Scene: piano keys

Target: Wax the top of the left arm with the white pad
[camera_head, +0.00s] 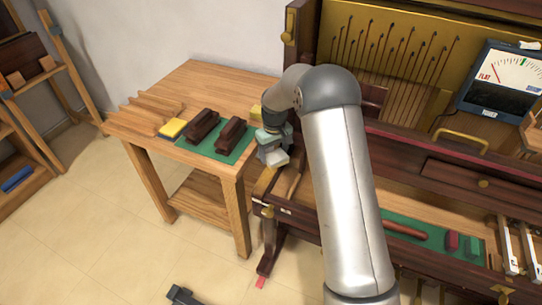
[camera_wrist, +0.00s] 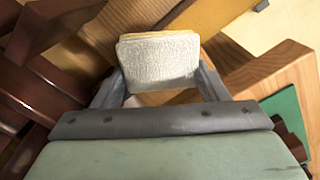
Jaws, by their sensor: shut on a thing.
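My gripper (camera_head: 273,152) is at the left end of the piano, beside the work table. In the wrist view, my gripper (camera_wrist: 158,88) is shut on the white pad (camera_wrist: 158,58), a fuzzy white block with a yellowish edge behind. The pad (camera_head: 277,158) shows small and pale in the head view.
The wooden table (camera_head: 200,85) holds a green mat (camera_head: 243,151), two dark brown blocks (camera_head: 230,135) and a yellow pad (camera_head: 172,128). A tuning meter (camera_head: 505,80) stands on the piano at right. Another green mat (camera_head: 405,222) with tools lies in the piano.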

